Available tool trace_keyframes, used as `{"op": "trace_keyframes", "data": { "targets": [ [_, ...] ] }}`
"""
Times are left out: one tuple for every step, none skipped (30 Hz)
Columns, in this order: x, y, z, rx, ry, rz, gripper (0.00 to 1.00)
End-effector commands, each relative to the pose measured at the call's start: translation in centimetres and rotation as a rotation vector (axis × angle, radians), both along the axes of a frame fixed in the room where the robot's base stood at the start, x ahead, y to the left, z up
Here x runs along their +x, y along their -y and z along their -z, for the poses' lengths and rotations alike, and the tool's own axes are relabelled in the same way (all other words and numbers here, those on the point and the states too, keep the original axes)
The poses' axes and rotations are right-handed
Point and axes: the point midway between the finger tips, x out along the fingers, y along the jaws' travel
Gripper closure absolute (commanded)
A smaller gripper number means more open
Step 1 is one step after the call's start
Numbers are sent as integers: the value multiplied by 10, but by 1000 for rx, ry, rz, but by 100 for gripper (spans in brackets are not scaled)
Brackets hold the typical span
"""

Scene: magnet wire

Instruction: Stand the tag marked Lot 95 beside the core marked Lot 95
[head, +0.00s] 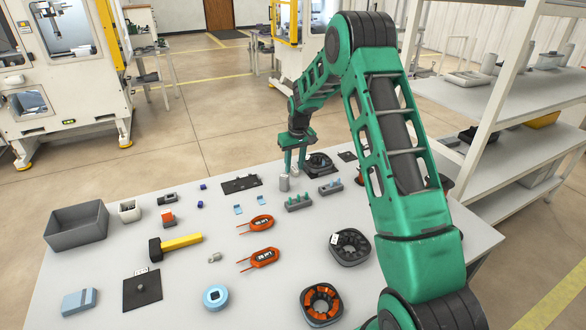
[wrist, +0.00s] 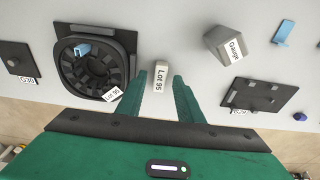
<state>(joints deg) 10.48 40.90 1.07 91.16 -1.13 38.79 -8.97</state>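The tag marked Lot 95 (wrist: 160,78) is a small white upright block on the table, its print facing the wrist camera. My gripper (wrist: 160,86) is open, with one green finger on each side of the tag and a visible gap at both sides. In the head view my gripper (head: 297,158) is low over the far part of the table. A dark slotted ring core (wrist: 82,72) sits in a black holder just left of the gripper. Its white label (wrist: 112,94) is upside down and small; it seems to read Lot 95. The core also shows in the head view (head: 318,164), partly behind the gripper.
A grey block marked Gauge (wrist: 228,45) stands close right of the gripper, beside a dark plate (wrist: 258,95).

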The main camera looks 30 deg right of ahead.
Motion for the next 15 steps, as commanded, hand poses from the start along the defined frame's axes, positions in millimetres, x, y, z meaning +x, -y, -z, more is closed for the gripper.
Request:
{"op": "trace_keyframes", "data": {
  "targets": [
    [0, 0, -9, -1, 4, 0, 67],
    [-1, 0, -14, -1, 5, 0, 67],
    [-2, 0, -21, -1, 4, 0, 67],
    [-3, 0, -27, -1, 4, 0, 67],
    [-4, 0, -33, -1, 5, 0, 67],
    [-5, 0, -41, -1, 4, 0, 67],
    [-6, 0, -47, -1, 5, 0, 67],
    [-7, 0, -54, -1, 5, 0, 67],
    [-8, 0, -61, -1, 4, 0, 67],
    [-9, 0, -67, -1, 4, 0, 67],
    [-10, 0, -73, -1, 5, 0, 67],
    [-11, 0, -79, -1, 4, 0, 67],
    [-12, 0, -84, -1, 3, 0, 67],
    [-12, 0, -88, -1, 4, 0, 67],
    [-13, 0, -94, -1, 4, 0, 67]
  ]
}}
